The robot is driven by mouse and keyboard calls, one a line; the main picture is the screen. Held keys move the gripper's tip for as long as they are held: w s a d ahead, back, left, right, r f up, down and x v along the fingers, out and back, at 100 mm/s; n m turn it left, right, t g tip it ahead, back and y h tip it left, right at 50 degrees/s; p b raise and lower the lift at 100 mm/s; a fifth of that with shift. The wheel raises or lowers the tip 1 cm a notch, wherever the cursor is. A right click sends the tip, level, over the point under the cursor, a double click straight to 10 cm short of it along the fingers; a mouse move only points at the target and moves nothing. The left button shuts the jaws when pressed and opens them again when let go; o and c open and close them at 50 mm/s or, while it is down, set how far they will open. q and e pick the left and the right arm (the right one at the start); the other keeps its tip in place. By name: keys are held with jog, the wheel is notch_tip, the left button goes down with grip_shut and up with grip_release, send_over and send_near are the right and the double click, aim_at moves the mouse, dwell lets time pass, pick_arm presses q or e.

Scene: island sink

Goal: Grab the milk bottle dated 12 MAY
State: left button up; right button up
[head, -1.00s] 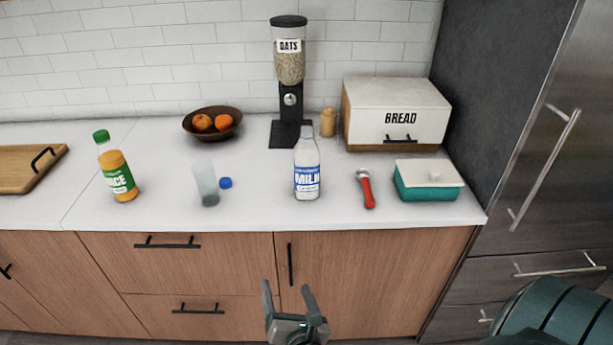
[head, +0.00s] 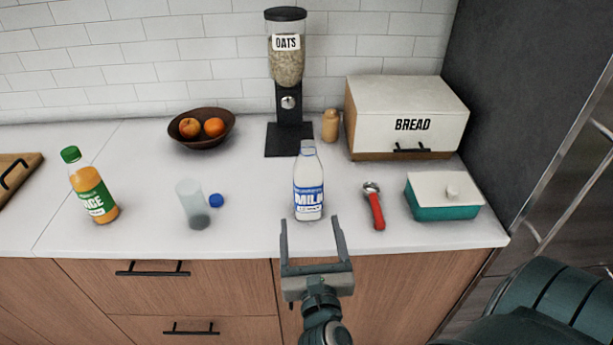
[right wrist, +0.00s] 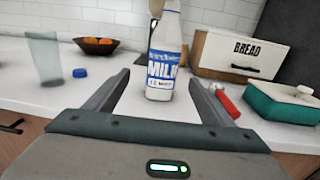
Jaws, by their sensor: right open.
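The milk bottle (head: 309,187) stands upright on the white counter, with a blue and white MILK label. It also shows in the right wrist view (right wrist: 163,62), where the small print on its label seems to read 12 MAY. My left gripper is not in view.
A red-handled tool (head: 376,208) and a teal lidded dish (head: 445,208) lie right of the bottle. A clear cup (head: 192,204), a blue cap (head: 216,200) and a juice bottle (head: 92,190) stand left. The oats dispenser (head: 288,70), bread box (head: 405,115) and fruit bowl (head: 202,140) are behind.

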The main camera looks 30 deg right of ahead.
aim_at(307, 195)
jog(key=p+x, duration=0.1)
jog(key=x, duration=0.2)
jog(key=p+x, duration=0.1)
jog(key=x, duration=0.3)
jog(key=p+x, duration=0.1)
jog(key=x, duration=0.3)
jog(key=shift+w+d+r, duration=0.1)
jog(key=shift+d+r, duration=0.05)
jog(key=shift+r, duration=0.15)
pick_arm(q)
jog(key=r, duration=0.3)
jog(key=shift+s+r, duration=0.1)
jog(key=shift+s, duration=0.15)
pick_arm(e)
jog(key=shift+w+d, duration=0.15)
jog(key=shift+w, duration=0.15)
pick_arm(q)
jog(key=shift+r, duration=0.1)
